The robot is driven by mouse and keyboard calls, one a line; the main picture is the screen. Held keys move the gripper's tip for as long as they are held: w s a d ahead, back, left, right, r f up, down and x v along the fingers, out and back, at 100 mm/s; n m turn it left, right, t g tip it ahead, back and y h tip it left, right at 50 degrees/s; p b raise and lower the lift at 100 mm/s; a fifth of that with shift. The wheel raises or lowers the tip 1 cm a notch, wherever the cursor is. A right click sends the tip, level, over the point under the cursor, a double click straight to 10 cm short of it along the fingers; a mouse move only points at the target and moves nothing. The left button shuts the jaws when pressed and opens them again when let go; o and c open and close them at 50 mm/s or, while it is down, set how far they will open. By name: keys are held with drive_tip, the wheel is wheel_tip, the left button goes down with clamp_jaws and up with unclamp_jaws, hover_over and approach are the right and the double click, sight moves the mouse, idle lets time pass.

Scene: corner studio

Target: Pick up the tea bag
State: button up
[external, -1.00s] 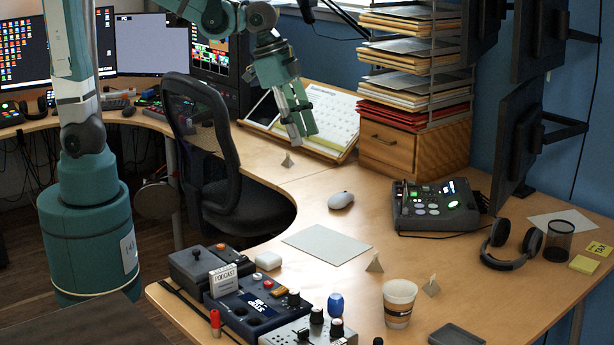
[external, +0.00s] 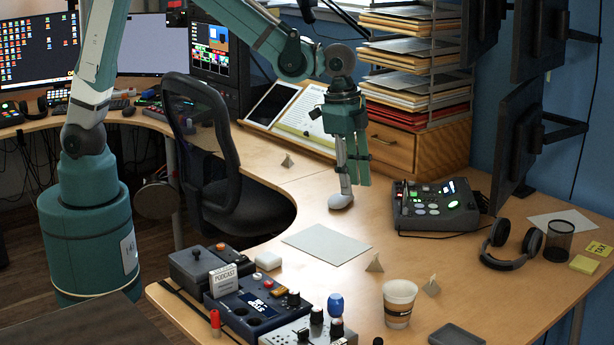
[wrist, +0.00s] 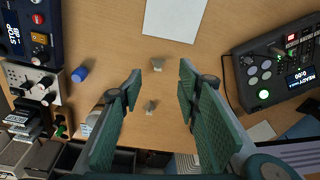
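Small grey-beige pyramid-shaped tea bags stand on the wooden desk. One tea bag (external: 375,264) is beside the near right corner of the grey sheet. A second tea bag (external: 432,287) is next to the paper cup. A third tea bag (external: 288,161) is farther back, near the chair. In the wrist view, one tea bag (wrist: 158,64) shows near the level of the fingertips and another tea bag (wrist: 150,107) shows between the fingers. My gripper (external: 352,185) points down above the desk, behind the grey sheet in the external view. In the wrist view my gripper (wrist: 160,76) is open and empty.
A mouse (external: 340,202) is partly covered by my fingers in the external view. A flat grey sheet (external: 326,244), a paper cup (external: 398,304), a black control console (external: 436,206), headphones (external: 512,262) and a blue switch box (external: 250,312) surround clear desk.

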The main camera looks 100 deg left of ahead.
drive_tip(key=m+g, duration=0.1)
hover_over(376, 256)
drive_tip(key=f, duration=1.1)
drive_tip(key=shift+s+a, duration=0.1)
drive_tip(key=shift+a, duration=0.3)
drive_tip(key=shift+w+d+f+m+g, duration=0.2)
drive_tip(key=shift+f+m+g, duration=0.1)
drive_tip(key=shift+f, duration=0.3)
drive_tip(key=shift+a, duration=0.1)
drive_tip(key=shift+f+b, duration=0.35)
drive_tip(key=shift+f, duration=0.95)
drive_tip(key=shift+s+f+b, duration=0.15)
drive_tip(key=shift+f+b, duration=0.6)
drive_tip(key=shift+f, duration=1.85)
